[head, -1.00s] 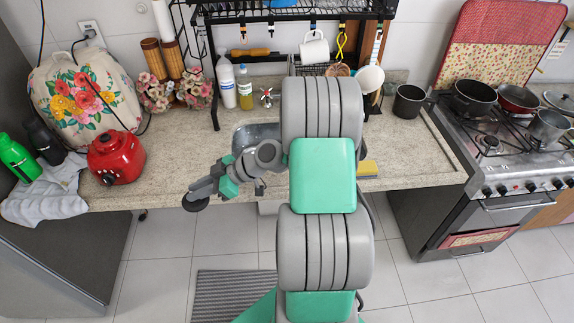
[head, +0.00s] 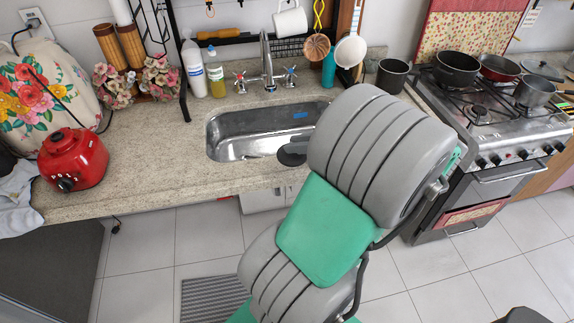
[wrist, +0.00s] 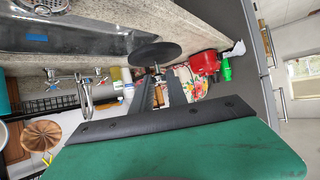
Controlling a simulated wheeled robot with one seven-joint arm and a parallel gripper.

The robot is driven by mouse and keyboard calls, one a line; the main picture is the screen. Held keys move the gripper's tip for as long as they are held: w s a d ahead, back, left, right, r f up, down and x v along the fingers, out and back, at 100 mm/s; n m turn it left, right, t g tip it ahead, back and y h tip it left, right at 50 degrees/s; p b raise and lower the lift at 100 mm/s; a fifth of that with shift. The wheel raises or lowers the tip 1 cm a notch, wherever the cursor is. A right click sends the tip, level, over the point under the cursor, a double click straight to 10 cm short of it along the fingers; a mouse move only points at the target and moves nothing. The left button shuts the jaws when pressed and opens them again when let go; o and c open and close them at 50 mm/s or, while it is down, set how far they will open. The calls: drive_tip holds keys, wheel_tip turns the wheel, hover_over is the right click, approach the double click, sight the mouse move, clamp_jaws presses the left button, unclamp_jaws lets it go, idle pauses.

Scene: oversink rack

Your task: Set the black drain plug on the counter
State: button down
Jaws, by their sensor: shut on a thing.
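The black drain plug (wrist: 155,53) is a flat dark disc with a small stem. My gripper (wrist: 157,84) is shut on it, the fingers closed around the stem. In the head view the plug (head: 293,153) shows at the left edge of my arm, in front of the sink's right front part. My gripper is hidden behind my arm there. How high the plug is above the sink or counter cannot be told. The stone counter (head: 150,160) runs left of the steel sink (head: 235,145) and along its front.
A red blender base (head: 72,160) stands on the counter at left. Bottles (head: 194,70) and flowers (head: 160,82) stand behind. The faucet (head: 266,72) rises behind the sink. The stove with pots (head: 500,110) is at right. The counter between blender and sink is clear.

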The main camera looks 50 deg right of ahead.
drive_tip(key=w+d+f, duration=0.1)
drive_tip(key=w+f, duration=0.2)
drive_tip(key=w, duration=0.1)
drive_tip(key=w+d+f, duration=0.1)
drive_tip(key=w+f, duration=0.2)
drive_tip(key=w, duration=0.2)
drive_tip(key=w+d+f, duration=0.1)
drive_tip(key=w+f, duration=0.3)
drive_tip(key=shift+w+d, duration=0.15)
drive_tip(key=shift+d, duration=0.25)
wheel_tip(320, 180, down, 2)
drive_tip(key=shift+f+p, duration=0.2)
drive_tip(key=shift+p, duration=0.5)
drive_tip(key=shift+f+b, duration=0.35)
drive_tip(key=shift+f, duration=0.1)
drive_tip(key=c, duration=1.3)
unclamp_jaws()
drive_tip(key=shift+r, duration=0.1)
